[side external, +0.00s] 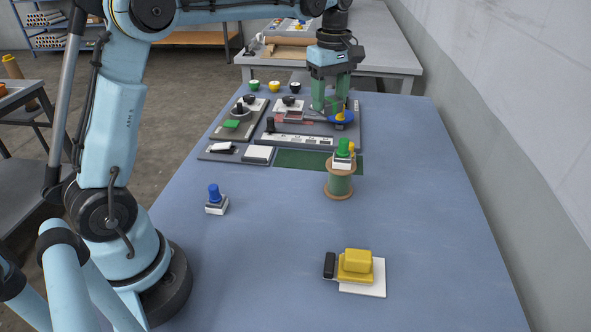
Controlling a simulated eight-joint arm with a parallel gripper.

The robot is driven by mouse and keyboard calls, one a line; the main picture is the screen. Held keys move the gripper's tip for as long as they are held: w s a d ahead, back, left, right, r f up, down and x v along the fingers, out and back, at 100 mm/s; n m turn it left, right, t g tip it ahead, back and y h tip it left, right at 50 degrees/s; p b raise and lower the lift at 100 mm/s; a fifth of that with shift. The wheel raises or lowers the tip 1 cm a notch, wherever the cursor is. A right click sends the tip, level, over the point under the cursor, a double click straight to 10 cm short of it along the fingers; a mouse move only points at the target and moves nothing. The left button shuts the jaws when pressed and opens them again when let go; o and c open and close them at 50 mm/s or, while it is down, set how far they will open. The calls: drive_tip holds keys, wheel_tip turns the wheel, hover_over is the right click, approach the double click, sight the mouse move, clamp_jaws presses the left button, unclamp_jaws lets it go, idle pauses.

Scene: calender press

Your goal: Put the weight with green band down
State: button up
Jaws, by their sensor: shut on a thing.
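My gripper (331,95) points down over the far right part of the dark board (217,146), with its green fingers low. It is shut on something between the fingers. That thing is mostly hidden and small here, and I cannot make out a green band on it; I take it as the weight with green band. I cannot tell whether it touches the board.
A spool (339,184) carrying a green-handled stamp (343,147) stands in front of the board. A blue-handled stamp (214,196) is at left, a yellow block (357,261) in front. Small green, yellow and black pots (274,86) line the back left. The right side of the blue table (440,200) is clear.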

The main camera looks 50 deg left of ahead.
drive_tip(key=shift+n, duration=0.4)
drive_tip(key=a+f, duration=0.1)
drive_tip(key=f, duration=0.4)
drive_tip(key=w+a+f, duration=0.1)
drive_tip(key=f, duration=0.4)
drive_tip(key=a+f, duration=0.1)
drive_tip(key=f, duration=0.5)
drive_tip(key=shift+w+a+f, duration=0.1)
drive_tip(key=shift+w+a, duration=0.05)
drive_tip(key=shift+a, duration=0.25)
drive_tip(key=shift+f, duration=0.15)
drive_tip(key=o, duration=1.4)
